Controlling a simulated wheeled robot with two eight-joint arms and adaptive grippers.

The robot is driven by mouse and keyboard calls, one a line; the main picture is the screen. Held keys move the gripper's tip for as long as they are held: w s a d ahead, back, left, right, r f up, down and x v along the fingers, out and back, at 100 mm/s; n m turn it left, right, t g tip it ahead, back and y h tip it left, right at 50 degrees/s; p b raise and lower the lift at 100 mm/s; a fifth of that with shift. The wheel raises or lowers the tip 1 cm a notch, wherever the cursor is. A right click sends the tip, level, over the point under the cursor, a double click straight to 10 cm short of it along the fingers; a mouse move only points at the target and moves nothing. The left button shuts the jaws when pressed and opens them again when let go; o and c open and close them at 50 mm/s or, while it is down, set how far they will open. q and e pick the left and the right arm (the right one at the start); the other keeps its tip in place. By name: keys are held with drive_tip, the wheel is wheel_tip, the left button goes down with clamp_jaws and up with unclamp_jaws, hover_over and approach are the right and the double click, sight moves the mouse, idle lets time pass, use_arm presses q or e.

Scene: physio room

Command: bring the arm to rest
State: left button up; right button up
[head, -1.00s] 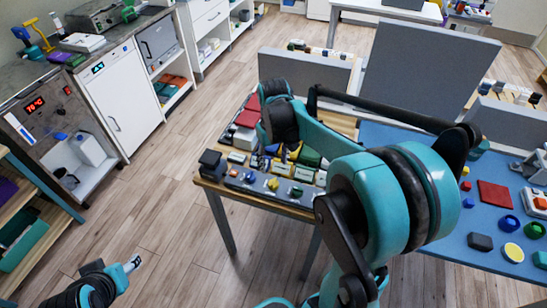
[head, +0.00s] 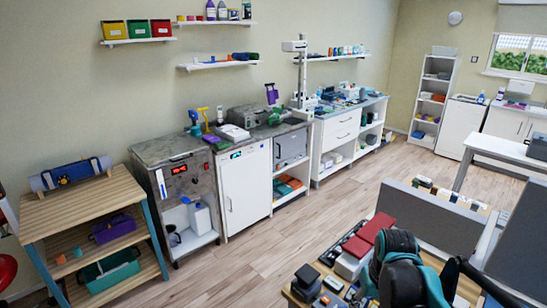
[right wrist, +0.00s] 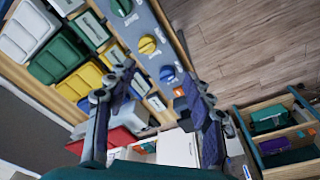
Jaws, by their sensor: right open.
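My right arm (head: 395,268), teal and black, shows at the bottom right of the head view, in front of the near table. Its gripper cannot be made out there. In the right wrist view my right gripper (right wrist: 157,85) is open, with its two dark fingers spread apart and nothing visibly held between them. Below it lies the table with a grey strip carrying blue and yellow round pieces (right wrist: 148,44), and green, white and yellow bins (right wrist: 57,58) beside it. My left gripper is not in view.
A wooden shelf unit (head: 85,210) stands at the left, beside a counter with a white cabinet (head: 245,190). A grey partition (head: 425,240) stands behind the near table, which holds a red box (head: 376,228). The wooden floor (head: 275,235) between counter and table is clear.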

drive_tip(key=s+a+t, duration=0.5)
drive_tip(key=s+a, duration=0.3)
drive_tip(key=s, duration=0.1)
drive_tip(key=shift+f+n+t, duration=0.3)
drive_tip(key=shift+f, duration=0.05)
idle(0.6)
